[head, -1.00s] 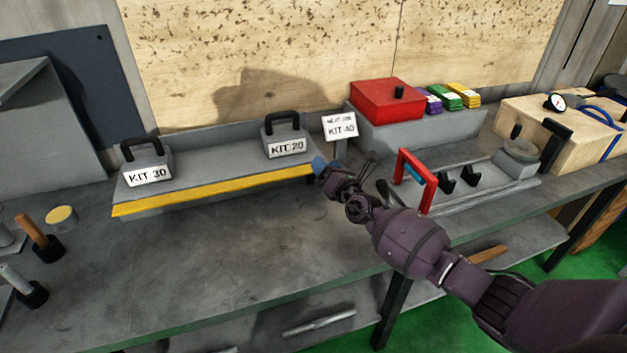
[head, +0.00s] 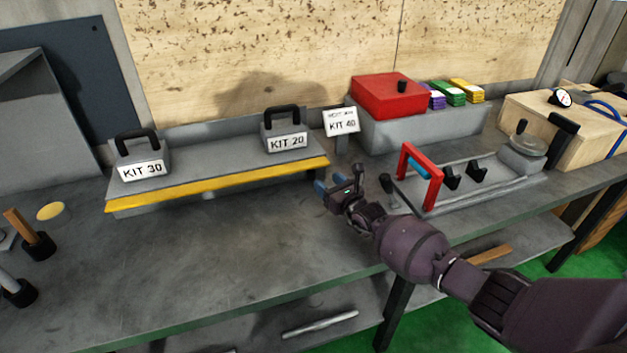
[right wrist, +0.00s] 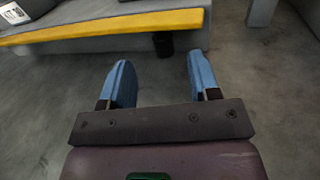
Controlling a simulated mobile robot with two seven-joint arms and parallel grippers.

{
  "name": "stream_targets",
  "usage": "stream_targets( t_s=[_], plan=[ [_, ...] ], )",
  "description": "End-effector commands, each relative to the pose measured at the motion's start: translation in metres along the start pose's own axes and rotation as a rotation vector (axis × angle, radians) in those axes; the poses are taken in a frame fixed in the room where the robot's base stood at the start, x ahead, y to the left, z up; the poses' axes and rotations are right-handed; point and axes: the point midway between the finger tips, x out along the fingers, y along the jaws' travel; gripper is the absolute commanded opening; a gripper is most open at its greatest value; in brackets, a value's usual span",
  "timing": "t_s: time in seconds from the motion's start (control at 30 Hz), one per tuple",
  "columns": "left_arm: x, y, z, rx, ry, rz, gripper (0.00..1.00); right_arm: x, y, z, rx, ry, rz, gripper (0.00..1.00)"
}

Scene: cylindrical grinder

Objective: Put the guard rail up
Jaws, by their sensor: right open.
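The yellow guard rail (head: 215,184) runs along the front edge of the grey kit shelf (head: 220,160). It also shows at the top of the right wrist view (right wrist: 110,25). My right gripper (head: 326,186) is open and empty, with its blue fingers just in front of and below the rail's right end. In the right wrist view its two fingers (right wrist: 159,62) are spread apart over bare bench, pointing towards the rail without touching it. A short black part (right wrist: 163,43) sits under the rail. My left gripper is out of view.
Kit blocks KIT 30 (head: 142,158) and KIT 20 (head: 285,130) stand on the shelf. A KIT 40 sign (head: 341,122) stands right of it. A red-framed fixture (head: 432,188) and black lever (head: 387,188) are right of my gripper. The bench (head: 210,260) in front is clear.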

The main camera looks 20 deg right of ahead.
Motion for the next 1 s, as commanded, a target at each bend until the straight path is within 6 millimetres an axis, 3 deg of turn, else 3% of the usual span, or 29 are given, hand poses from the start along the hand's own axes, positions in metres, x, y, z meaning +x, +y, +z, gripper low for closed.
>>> stream_targets(
  t_s=[0.03, 0.1, 0.37, 0.63, 1.0],
  plan=[
    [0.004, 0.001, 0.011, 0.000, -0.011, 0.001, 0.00, 0.000, 0.000, -0.016, 0.002, 0.004, -0.001, 0.56],
    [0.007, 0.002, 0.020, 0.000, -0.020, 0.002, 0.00, -0.001, -0.001, -0.029, 0.002, 0.005, -0.001, 0.56],
    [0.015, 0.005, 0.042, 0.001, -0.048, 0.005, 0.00, 0.042, 0.000, -0.026, 0.001, 0.004, 0.001, 0.56],
    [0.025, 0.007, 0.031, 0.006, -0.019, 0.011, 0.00, 0.069, 0.000, -0.022, 0.001, 0.001, 0.001, 0.56],
    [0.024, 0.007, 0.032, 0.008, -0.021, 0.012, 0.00, 0.075, 0.000, -0.018, 0.001, -0.001, 0.001, 0.56]
  ],
)
